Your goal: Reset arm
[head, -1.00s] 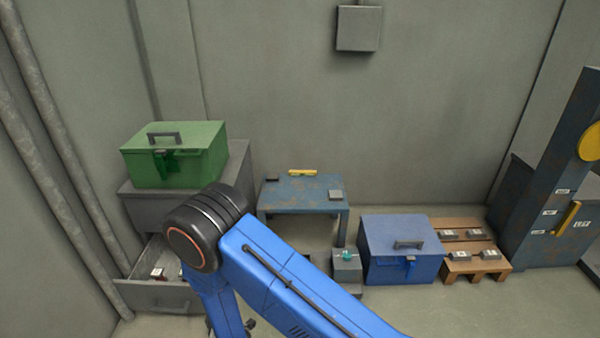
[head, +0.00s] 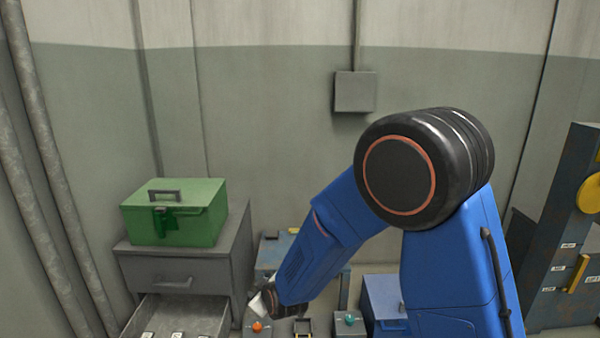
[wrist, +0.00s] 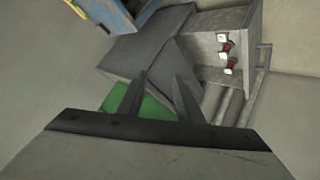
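My gripper (wrist: 160,76) shows in the wrist view with its two dark fingers apart and nothing between them. In the head view my arm bends at a raised black joint and its forearm runs down to the left. Its wrist end hangs low, in front of the blue table (head: 268,262) and right of the open drawer (head: 205,312). The fingers are not clear there. In the wrist view the green box (wrist: 140,104) lies beyond the fingers, partly hidden by them.
A green box (head: 175,212) stands on the grey cabinet (head: 238,250). Units with a red knob (head: 257,327) and a teal knob (head: 349,319) sit low in front. The blue chest (head: 383,298) is partly behind my arm. A blue rusty machine (head: 560,240) stands at the right.

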